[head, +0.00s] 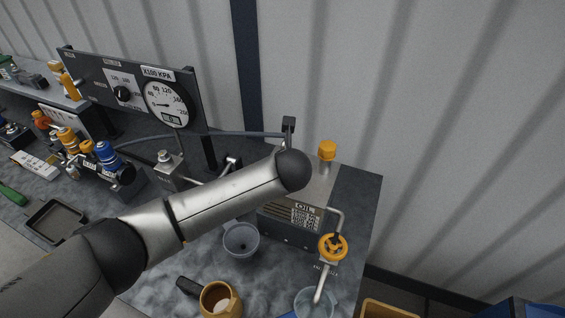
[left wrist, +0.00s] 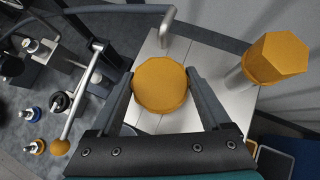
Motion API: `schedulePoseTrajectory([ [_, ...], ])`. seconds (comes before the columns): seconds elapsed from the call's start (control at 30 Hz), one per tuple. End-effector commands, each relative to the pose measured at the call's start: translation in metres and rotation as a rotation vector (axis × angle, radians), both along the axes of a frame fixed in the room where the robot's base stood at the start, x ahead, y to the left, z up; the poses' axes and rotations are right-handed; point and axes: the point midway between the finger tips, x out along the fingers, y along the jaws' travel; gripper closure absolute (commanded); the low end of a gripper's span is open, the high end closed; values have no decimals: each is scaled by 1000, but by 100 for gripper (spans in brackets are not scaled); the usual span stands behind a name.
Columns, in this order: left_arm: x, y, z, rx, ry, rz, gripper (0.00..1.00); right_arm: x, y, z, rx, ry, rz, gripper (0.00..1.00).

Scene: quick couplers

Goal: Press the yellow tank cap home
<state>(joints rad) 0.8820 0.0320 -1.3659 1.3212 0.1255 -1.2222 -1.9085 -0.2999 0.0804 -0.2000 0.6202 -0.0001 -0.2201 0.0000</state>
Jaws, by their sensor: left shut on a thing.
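The silver oil tank (head: 318,183) stands at the right end of the bench. In the left wrist view, my left gripper (left wrist: 160,90) is shut on a round yellow cap (left wrist: 161,78), seen from above over the silver tank top (left wrist: 146,54). The cap's underside is hidden, so I cannot tell how deep it sits. A second yellow, six-sided cap (left wrist: 277,58) stands on a silver neck to the right; it also shows in the head view (head: 327,149). In the head view my left arm hides its gripper and the held cap. My right gripper is not in view.
A yellow valve wheel (head: 332,246) and spout stand at the tank's front, above a clear cup (head: 316,303). A grey funnel cup (head: 241,240) and a yellow mug (head: 220,299) are near my arm. A gauge panel (head: 135,92) stands behind left.

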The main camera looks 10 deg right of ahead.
Motion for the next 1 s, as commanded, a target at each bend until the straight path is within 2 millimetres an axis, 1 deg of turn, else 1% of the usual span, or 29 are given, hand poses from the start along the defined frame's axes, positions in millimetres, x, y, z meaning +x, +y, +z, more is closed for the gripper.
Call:
schedulePoseTrajectory([
  [0.03,-1,0,-3,0,3,-1,59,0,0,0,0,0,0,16],
  [0.17,-1,0,-4,-1,4,-1,59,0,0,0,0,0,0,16],
  [0.2,-1,0,-4,0,4,-1,18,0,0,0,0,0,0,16],
  [0.37,-1,0,-4,0,4,-1,0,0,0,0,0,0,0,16],
  [0.73,-3,1,0,0,3,0,0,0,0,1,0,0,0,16],
  [0.87,-11,1,8,-1,2,-3,0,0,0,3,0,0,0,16],
  [1.0,-24,3,21,-1,2,-3,0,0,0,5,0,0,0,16],
])
